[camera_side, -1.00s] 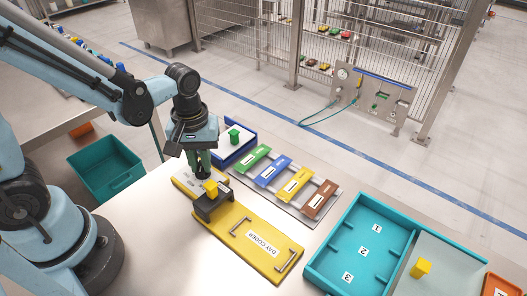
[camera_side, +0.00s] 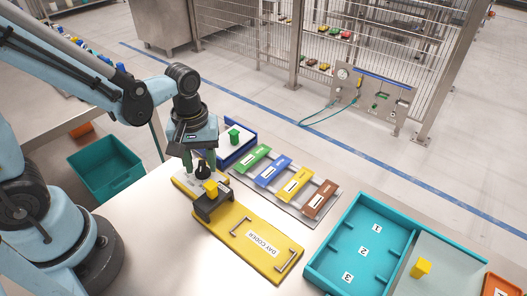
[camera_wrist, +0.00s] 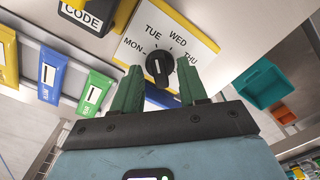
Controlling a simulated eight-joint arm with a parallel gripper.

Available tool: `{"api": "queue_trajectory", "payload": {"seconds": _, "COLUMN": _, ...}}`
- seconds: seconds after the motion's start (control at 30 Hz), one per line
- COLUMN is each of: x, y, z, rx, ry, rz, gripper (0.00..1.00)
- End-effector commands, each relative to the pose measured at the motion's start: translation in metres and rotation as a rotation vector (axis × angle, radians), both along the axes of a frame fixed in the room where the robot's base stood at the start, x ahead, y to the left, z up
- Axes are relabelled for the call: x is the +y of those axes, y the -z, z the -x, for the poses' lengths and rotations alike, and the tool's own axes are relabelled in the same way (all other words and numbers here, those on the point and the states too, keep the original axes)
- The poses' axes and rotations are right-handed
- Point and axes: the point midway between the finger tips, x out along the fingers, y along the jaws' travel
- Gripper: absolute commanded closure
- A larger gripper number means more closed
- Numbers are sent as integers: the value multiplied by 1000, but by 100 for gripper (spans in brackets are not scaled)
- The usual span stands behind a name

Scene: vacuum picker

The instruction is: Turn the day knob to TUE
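The black day knob (camera_wrist: 158,72) stands on a white dial plate (camera_wrist: 192,38) marked MON, TUE, WED and THU. In the wrist view its white mark points up the picture, roughly toward TUE; the exact setting is hard to tell. The knob also shows in the side view (camera_side: 202,171), on the plate at the upper left end of the yellow day coder (camera_side: 236,222). My gripper (camera_side: 200,163) is open above the knob. Its two green fingers (camera_wrist: 158,66) stand apart on either side of the knob, with a gap to it.
A dark bracket with a yellow block (camera_side: 210,188) stands close to the knob on the coder. Green, blue, yellow and brown labelled pieces (camera_side: 270,171) lie on a rack to the right. A blue tray with a green block (camera_side: 234,134) is behind my gripper.

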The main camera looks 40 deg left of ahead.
Motion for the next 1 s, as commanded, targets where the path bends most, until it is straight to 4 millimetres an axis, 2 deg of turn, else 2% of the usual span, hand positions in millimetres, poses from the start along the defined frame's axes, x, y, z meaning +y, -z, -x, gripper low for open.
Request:
{"api": "queue_trajectory", "payload": {"seconds": 0.17, "x": 0, "y": -1, "z": 0, "rx": 0, "ry": 0, "rz": 0, "gripper": 57}}
{"api": "queue_trajectory", "payload": {"seconds": 0.37, "x": 0, "y": -15, "z": 0, "rx": 0, "ry": 0, "rz": 0, "gripper": 57}}
{"api": "queue_trajectory", "payload": {"seconds": 1.0, "x": 0, "y": -98, "z": 0, "rx": 0, "ry": 0, "rz": 0, "gripper": 57}}
